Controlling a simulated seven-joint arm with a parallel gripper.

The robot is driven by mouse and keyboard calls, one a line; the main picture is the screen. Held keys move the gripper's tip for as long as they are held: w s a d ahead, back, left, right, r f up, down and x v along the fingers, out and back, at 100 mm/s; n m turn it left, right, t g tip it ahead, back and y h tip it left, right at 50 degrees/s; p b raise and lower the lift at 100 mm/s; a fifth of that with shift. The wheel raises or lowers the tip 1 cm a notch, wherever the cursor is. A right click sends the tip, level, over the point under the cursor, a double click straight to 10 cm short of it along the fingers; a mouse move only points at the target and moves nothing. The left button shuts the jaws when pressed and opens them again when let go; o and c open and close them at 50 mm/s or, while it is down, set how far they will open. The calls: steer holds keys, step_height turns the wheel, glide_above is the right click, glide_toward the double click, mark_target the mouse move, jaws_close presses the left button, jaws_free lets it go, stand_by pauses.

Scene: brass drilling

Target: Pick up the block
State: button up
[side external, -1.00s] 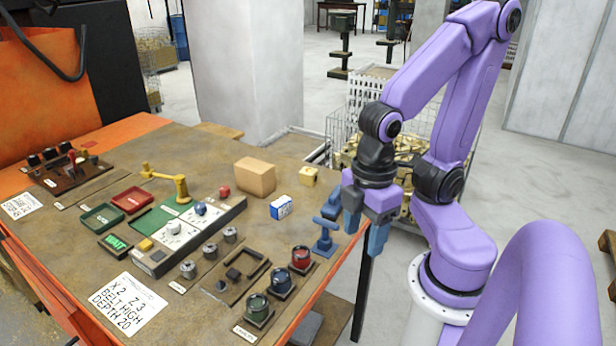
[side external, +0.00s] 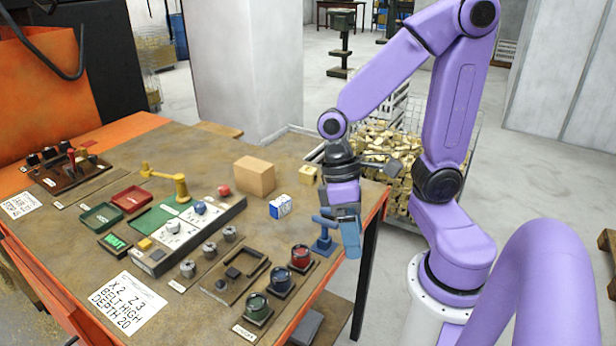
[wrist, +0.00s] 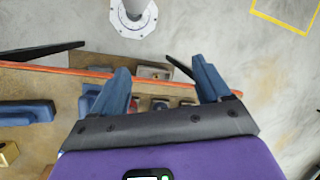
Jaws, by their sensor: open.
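The small brass block (side external: 308,175) with a dark hole sits at the back right of the table, right of the tan box. Its hole also shows on a brass piece at the left edge of the wrist view (wrist: 8,153). My gripper (side external: 348,235) points down near the table's right edge, in front of the block and apart from it. In the wrist view my gripper (wrist: 164,82) has its two blue fingers spread, with nothing held between them.
A blue stand (side external: 324,238) is close beside my gripper. A tan box (side external: 254,176) and a blue-white box (side external: 280,207) stand behind it. Red, blue and green pots (side external: 301,258) line the front right. The table's orange edge (side external: 376,218) lies right.

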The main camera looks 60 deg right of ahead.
steer(key=w+d+f+m+y, duration=0.2)
steer(key=w+m+y, duration=0.6)
steer(key=m, duration=0.4)
steer(key=m+t+h, duration=0.8)
steer(key=m+t, duration=0.9)
steer(key=m, duration=1.1)
glide_toward(306, 170)
steer(key=x, duration=0.5)
steer(key=shift+w+a+f, duration=0.1)
steer(key=shift+a+f, duration=0.15)
steer(key=shift+x, duration=2.9)
steer(key=shift+w+d+r, duration=0.1)
steer(key=shift+d, duration=0.1)
